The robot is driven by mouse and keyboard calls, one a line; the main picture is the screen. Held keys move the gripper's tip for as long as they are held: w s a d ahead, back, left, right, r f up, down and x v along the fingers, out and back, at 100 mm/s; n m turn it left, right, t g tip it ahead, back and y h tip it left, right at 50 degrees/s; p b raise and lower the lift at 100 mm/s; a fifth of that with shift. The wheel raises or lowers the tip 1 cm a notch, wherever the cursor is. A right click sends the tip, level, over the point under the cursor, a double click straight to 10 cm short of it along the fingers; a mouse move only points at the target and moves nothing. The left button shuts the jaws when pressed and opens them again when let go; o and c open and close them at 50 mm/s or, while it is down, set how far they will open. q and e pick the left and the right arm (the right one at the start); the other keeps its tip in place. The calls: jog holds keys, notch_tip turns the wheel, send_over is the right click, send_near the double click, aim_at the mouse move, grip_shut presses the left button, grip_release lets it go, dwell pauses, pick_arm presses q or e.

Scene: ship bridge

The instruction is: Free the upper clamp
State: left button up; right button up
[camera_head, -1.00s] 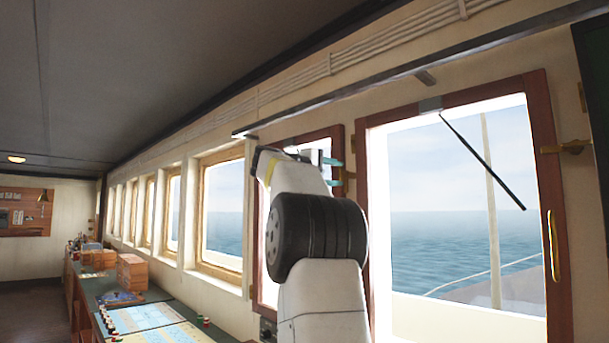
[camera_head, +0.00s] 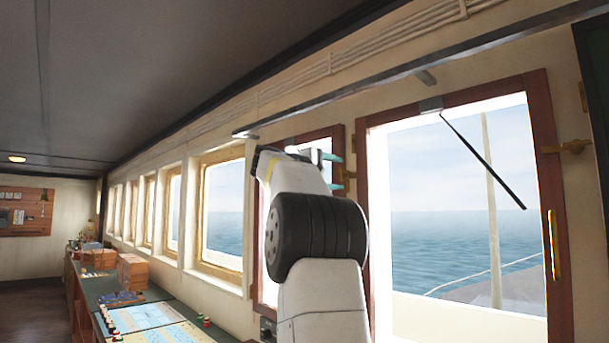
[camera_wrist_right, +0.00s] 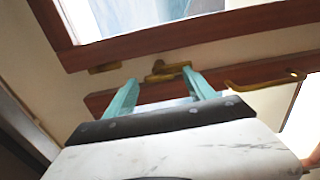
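My right gripper (camera_head: 333,171) is raised to the wooden frame of the narrower window in the middle of the head view. Its two teal fingers are apart. In the right wrist view the open gripper (camera_wrist_right: 160,80) has its fingertips on either side of a small brass clamp (camera_wrist_right: 168,71) by the wooden frame. I cannot tell whether a finger touches it. A brass piece beside the fingers shows in the head view (camera_head: 349,174), partly hidden. Another brass clamp (camera_head: 567,147) is at the upper right of the large window. My left gripper is not in view.
A brass handle (camera_wrist_right: 265,82) lies right of the fingers in the wrist view. The large wood-framed window (camera_head: 545,110) stands to the right, with a long brass handle (camera_head: 553,245). A dark rail (camera_head: 400,72) runs above. A chart desk (camera_head: 155,296) is at lower left.

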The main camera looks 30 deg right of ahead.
jog(key=v, duration=0.7)
jog(key=shift+a, duration=0.4)
jog(key=shift+s, duration=0.15)
